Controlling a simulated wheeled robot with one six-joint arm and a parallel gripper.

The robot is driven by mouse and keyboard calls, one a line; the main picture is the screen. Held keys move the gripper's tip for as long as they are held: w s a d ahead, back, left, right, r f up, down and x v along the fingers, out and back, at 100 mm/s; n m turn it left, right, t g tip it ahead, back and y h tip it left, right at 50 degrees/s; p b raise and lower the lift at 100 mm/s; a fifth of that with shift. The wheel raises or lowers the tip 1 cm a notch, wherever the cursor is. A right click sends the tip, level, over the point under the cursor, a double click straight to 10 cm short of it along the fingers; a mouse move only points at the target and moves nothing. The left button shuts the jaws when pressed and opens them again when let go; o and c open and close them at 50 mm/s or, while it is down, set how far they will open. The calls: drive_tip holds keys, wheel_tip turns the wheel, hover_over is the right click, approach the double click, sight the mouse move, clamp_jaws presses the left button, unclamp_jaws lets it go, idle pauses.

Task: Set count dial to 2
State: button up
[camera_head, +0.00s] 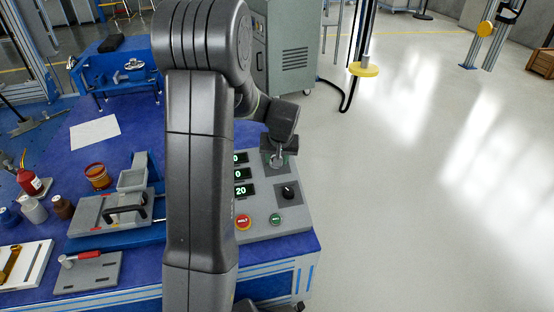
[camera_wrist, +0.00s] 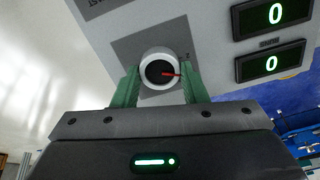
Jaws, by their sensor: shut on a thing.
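The dial (camera_wrist: 160,71) between my fingers has a pale rim, a dark centre and a red pointer aimed to the right in the wrist view. A small mark, perhaps a 2, is printed at its upper right. My gripper (camera_wrist: 160,84) is shut on this dial, with a green finger on each side. In the head view my gripper (camera_head: 276,160) is over the upper right of the grey control panel (camera_head: 262,222) and hides much of the dial. I cannot read the dial's name.
Displays beside the dial read 0 (camera_wrist: 272,14) and 0 (camera_wrist: 271,63); a third (camera_head: 241,191) reads 20. The blue bench (camera_head: 140,140) holds tools and jars.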

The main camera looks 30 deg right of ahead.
drive_tip(key=n+b, duration=0.1)
drive_tip(key=n, duration=0.3)
drive_tip(key=shift+n, duration=0.7)
drive_tip(key=o, duration=1)
drive_tip(key=shift+r, duration=0.1)
drive_tip(key=p+v, duration=0.4)
drive_tip(key=v, duration=0.9)
drive_tip(key=shift+s+a+r, duration=0.15)
drive_tip(key=shift+s+r, duration=0.05)
drive_tip(key=shift+r, duration=0.15)
drive_tip(key=shift+f, duration=0.1)
